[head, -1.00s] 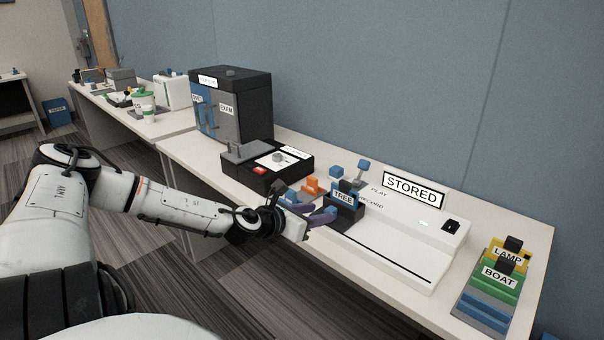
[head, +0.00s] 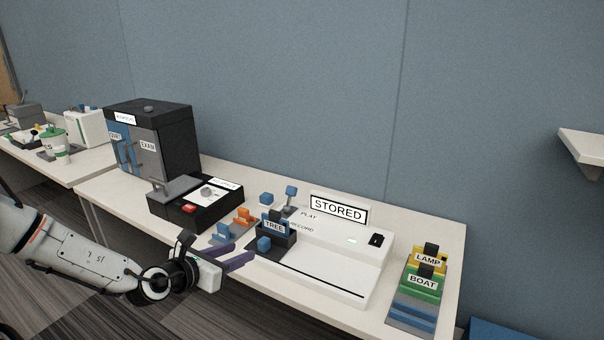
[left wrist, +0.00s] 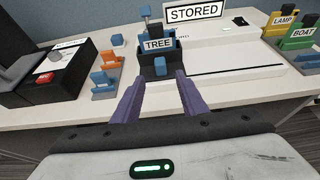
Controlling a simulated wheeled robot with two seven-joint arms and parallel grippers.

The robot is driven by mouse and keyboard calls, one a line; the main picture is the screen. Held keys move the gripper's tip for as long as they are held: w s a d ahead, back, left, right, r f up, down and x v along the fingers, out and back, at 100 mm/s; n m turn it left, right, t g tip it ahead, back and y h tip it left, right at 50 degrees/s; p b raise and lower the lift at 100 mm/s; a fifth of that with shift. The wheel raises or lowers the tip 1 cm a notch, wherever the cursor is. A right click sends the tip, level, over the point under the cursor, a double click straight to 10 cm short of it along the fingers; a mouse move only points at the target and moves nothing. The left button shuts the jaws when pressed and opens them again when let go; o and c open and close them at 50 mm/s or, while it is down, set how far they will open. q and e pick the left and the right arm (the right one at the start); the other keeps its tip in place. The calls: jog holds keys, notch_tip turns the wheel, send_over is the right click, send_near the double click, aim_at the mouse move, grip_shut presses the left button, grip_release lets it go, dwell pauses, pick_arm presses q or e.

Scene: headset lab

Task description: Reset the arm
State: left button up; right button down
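My left gripper (head: 240,257) reaches in from the left at the table's front edge. Its two purple fingers are apart with nothing between them, and they also show in the left wrist view (left wrist: 156,92). A blue block (head: 264,243) sits at the front of the holder, beyond the fingertips. My right gripper is in neither view.
Left of the holder are orange and blue pieces (head: 243,216), a black box with a red button (head: 189,209) and a dark cabinet (head: 150,140). LAMP (head: 428,259) and BOAT (head: 422,282) blocks stand in a rack at the right. A wall shelf (head: 590,150) juts out far right.

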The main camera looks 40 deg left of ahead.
pick_arm(q)
jog(key=s+d+f+n+g, duration=0.2)
jog(key=s+d+f+n, duration=0.5)
jog(key=f, duration=0.3)
jog(key=s+d+f+n+g, duration=0.2)
jog(key=s+d+f+n, duration=0.35)
jog(key=f+n, duration=0.35)
jog(key=s+d+f+n+h, duration=0.1)
jog(key=s+d+f+n, duration=0.1)
jog(key=d+n, duration=0.2)
jog(key=s+d+f+n+h, duration=0.1)
jog(key=d+n, duration=0.3)
jog(key=d, duration=0.5)
jog(key=shift+s+f+n+g+h, duration=0.4)
jog(key=shift+f+h, duration=0.1)
jog(key=shift+f, duration=0.15)
jog(key=d+n, duration=0.2)
jog(key=d, duration=0.1)
jog(key=d+n+h, duration=0.1)
jog(key=d+n, duration=0.2)
jog(key=s+d+n, duration=0.1)
jog(key=d+n, duration=0.1)
jog(key=d, duration=0.1)
jog(key=shift+d+r+n, duration=0.25)
jog(key=shift+n, duration=0.05)
jog(key=shift+c, duration=0.3)
